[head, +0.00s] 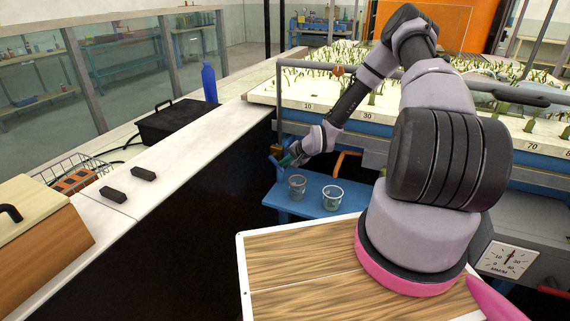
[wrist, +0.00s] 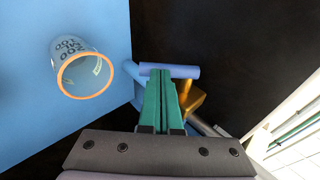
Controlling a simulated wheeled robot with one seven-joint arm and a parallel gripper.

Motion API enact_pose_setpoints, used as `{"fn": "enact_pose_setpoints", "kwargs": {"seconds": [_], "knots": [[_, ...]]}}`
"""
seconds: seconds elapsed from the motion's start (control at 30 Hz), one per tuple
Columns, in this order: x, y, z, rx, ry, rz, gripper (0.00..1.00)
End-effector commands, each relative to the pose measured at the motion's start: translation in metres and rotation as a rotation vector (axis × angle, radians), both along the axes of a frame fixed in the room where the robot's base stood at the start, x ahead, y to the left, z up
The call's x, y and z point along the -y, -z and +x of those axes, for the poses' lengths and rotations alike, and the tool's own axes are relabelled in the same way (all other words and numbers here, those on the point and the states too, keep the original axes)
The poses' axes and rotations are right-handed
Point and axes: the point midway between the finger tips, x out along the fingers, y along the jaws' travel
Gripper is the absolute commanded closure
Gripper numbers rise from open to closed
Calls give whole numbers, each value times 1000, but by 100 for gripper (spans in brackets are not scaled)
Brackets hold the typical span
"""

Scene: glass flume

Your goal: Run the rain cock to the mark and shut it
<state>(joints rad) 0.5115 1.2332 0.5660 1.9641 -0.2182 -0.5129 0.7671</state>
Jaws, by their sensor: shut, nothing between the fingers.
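My gripper (head: 294,157) is at the end of my arm, low beside the blue shelf. In the wrist view its green fingers (wrist: 161,102) are shut with nothing between them. Just beyond the fingertips is a blue bar-shaped handle (wrist: 175,71) by a brass block (wrist: 191,98), which looks like the cock; my fingers partly cover it. I cannot tell whether they touch it. In the head view the brass part (head: 276,149) shows small, left of my gripper. A round dial (head: 508,258) with numbers and a needle is at lower right; its mark is too small to make out.
A beaker with an orange rim (head: 297,187) and a clear beaker (head: 332,197) stand on the blue shelf (head: 312,209) close below my gripper. A planted tray (head: 290,98) is above and behind. A white counter (head: 170,165) runs along the left.

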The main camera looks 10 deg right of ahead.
Motion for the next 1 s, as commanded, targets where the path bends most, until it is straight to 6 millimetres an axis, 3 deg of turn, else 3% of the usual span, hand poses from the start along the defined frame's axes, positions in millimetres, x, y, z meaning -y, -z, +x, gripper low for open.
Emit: {"fn": "enact_pose_setpoints", "kwargs": {"seconds": [0.4, 1.0], "knots": [[-3, 19, 3, 179, 4, 249, 100], [-13, 40, 10, 173, -1, 240, 100]]}}
